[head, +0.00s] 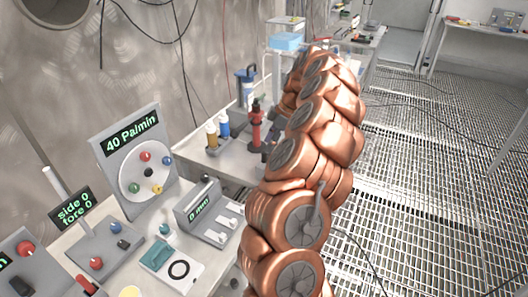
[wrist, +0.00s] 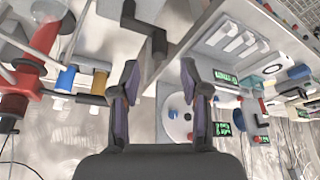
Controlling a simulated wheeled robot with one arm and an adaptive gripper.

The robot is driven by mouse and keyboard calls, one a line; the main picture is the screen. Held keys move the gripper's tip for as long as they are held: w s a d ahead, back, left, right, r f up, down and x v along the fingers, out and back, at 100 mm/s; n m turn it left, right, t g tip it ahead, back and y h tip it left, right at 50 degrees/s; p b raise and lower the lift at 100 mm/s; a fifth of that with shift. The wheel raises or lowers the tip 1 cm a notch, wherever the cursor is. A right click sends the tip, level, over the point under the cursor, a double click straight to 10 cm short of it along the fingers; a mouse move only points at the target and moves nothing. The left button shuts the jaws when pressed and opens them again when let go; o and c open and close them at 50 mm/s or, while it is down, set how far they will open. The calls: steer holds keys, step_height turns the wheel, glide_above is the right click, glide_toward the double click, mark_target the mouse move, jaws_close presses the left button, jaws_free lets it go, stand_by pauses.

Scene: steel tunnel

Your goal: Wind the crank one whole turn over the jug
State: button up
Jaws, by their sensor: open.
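In the wrist view my gripper (wrist: 161,95) is open, its two dark fingers with purple inner pads apart and nothing between them. A dark, bent crank (wrist: 148,30) shows beyond the fingertips, near the top middle, against a pale grey surface. The crank and my fingers look apart. In the head view my copper arm covers that region, and I cannot make out the gripper or the crank there. I cannot identify the jug with certainty in either view.
A red pump-like device (head: 256,128) stands beside orange (head: 211,136) and blue bottles (head: 223,125). Grated floor (head: 420,200) is open to the right, with loose cables.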

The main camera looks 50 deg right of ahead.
mark_target(264, 153)
steer(key=shift+p+x, duration=0.7)
steer(key=shift+x, duration=1.85)
jaws_close()
